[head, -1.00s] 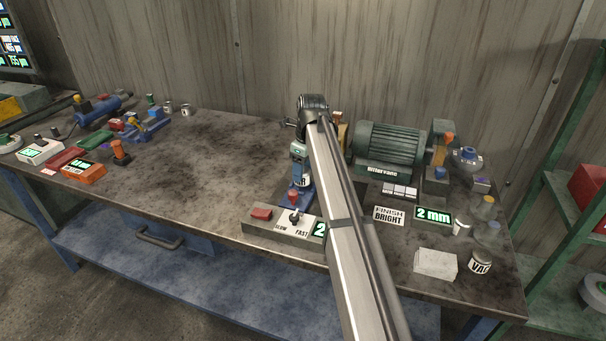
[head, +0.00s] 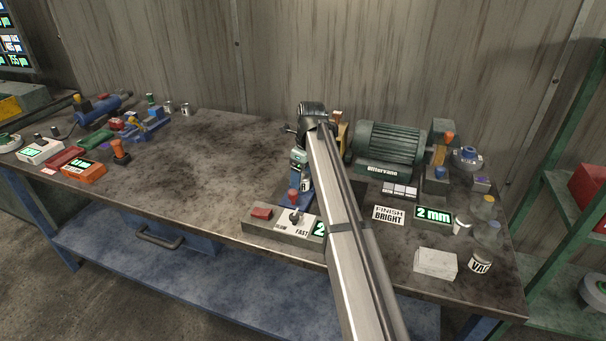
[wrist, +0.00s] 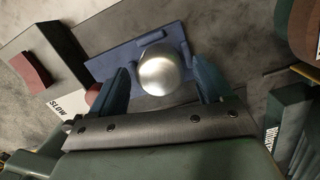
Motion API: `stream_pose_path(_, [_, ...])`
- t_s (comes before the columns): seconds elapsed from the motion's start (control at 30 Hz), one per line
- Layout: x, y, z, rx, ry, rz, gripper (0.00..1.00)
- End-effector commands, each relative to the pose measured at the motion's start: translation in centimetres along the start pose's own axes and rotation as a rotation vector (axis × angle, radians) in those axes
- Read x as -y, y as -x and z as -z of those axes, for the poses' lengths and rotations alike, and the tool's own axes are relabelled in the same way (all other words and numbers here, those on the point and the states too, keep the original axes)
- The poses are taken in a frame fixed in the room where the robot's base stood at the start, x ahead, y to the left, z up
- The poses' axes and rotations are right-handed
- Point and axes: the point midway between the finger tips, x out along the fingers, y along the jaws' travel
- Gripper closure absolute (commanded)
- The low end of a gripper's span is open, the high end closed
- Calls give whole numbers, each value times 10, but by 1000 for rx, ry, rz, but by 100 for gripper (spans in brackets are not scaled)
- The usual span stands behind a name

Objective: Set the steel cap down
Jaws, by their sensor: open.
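In the wrist view the steel cap (wrist: 160,74) is a round, shiny metal dome. It sits against the blue holder (wrist: 122,62), between small raised blue blocks. My gripper (wrist: 162,88) is open, with one blue-grey finger on each side of the cap. Part of the blue holder (head: 300,192) shows left of my arm.
A control box with a red button (head: 261,213) and SLOW/FAST switch stands in front of the holder. A green motor (head: 390,145) is behind and right of my arm. A white block (head: 436,263) and several jars are at right. The bench's left-middle (head: 200,165) is clear.

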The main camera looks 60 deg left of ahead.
Motion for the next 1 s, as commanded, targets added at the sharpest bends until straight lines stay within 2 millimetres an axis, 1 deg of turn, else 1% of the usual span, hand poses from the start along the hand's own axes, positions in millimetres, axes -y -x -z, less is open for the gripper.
stream_pose_path(0.17, [0, 4, -1, 0, 0, 0, 21])
stream_pose_path(0.27, [0, 15, -1, 1, 0, 2, 21])
stream_pose_path(0.37, [1, 30, -1, 1, 0, 2, 21])
stream_pose_path(0.6, [1, 76, -1, 2, 0, 2, 21])
stream_pose_path(0.7, [1, 92, -1, 1, 0, 1, 21])
stream_pose_path(0.83, [1, 109, -1, 1, 0, 1, 21])
stream_pose_path(1.0, [0, 120, 0, 0, 0, 0, 21])
